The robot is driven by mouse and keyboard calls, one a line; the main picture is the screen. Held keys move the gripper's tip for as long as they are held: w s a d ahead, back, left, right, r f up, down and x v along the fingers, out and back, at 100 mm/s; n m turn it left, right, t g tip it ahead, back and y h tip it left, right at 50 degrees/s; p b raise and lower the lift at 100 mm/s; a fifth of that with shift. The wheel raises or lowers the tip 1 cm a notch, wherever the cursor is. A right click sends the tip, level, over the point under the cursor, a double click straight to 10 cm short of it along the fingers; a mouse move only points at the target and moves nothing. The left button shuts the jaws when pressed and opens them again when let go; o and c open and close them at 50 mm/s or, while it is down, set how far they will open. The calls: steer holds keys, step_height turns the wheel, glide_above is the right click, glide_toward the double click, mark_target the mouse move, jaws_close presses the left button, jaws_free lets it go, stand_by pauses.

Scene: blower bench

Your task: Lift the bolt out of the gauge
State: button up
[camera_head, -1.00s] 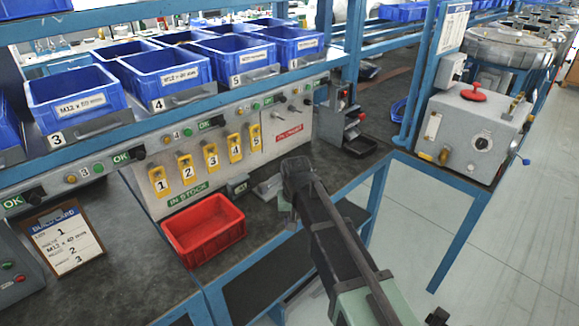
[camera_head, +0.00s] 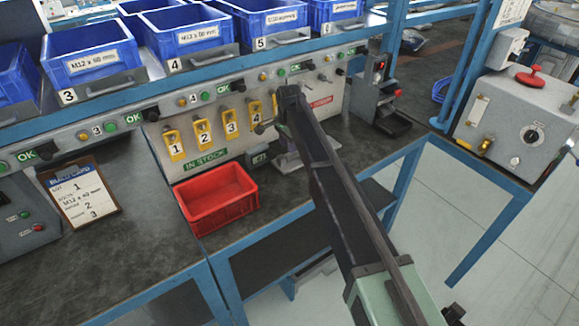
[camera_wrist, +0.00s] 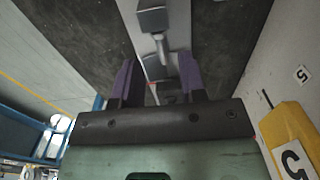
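My gripper (camera_wrist: 157,82) shows in the wrist view with its two purple fingers apart. A grey block with a short pale shaft (camera_wrist: 160,43) lies in line with the gap between them; it looks like part of the gauge, but I cannot tell which part is the bolt. In the head view my gripper (camera_head: 286,108) is above the bench, in front of the panel. The gauge (camera_head: 288,164) appears as a pale grey base below it, partly hidden by my arm. The bolt cannot be made out clearly in the head view.
A red bin (camera_head: 216,197) is left of the gauge, and a small grey display box (camera_head: 258,155) is beside it. Yellow numbered holders (camera_head: 202,133) line the panel behind. A grey stand (camera_head: 375,100) is to the right. A clipboard (camera_head: 78,199) lies at left.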

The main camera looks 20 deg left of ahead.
step_height(320, 180, down, 5)
steer(key=b, duration=0.3)
steer(key=shift+r, duration=0.15)
steer(key=c, duration=0.6)
steer(key=shift+o, duration=0.2)
step_height(320, 180, up, 8)
steer(key=p, duration=0.7)
steer(key=shift+f, duration=0.5)
